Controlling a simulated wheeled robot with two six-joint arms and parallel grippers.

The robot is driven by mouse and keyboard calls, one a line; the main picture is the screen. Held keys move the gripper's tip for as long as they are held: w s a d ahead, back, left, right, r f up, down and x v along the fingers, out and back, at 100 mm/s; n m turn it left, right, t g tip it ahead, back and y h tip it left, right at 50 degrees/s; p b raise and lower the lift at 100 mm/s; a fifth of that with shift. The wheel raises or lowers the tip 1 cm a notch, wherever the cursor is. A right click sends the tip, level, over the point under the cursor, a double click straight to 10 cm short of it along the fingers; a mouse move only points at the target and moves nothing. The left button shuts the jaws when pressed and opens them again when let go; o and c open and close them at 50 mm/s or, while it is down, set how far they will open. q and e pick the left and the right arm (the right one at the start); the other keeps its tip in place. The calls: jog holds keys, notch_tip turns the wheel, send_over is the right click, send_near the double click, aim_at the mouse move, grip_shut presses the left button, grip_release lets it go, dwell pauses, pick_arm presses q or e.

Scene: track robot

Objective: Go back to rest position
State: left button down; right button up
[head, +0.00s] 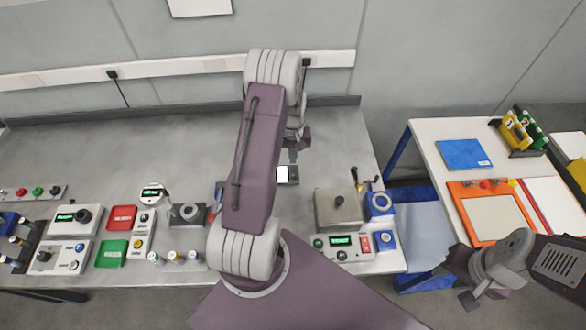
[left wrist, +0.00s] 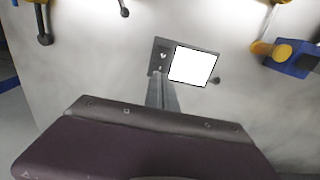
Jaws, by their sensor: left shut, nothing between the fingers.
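My left gripper (head: 292,156) is above the grey bench, its fingers pointing at a small dark device with a white square face (head: 288,175). In the left wrist view the left fingers (left wrist: 162,82) are together, with nothing between them. Their tips overlap the lower left edge of the device (left wrist: 192,65) in that view; I cannot tell whether they touch it. My right gripper (head: 468,287) hangs at the lower right, in front of the white table. Its fingertips are too unclear to tell whether they are open.
The bench (head: 120,150) carries button panels at left, a metal box (head: 338,207) and a control panel (head: 343,247) at right. The white table (head: 440,130) holds a blue folder (head: 463,154), an orange tray (head: 460,208) and a file holder (head: 520,140). The bench's back is largely clear.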

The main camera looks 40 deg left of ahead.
pick_arm(q)
notch_tip(320, 180, up, 2)
jog(key=shift+r+p, duration=0.15)
jog(key=shift+p, duration=0.5)
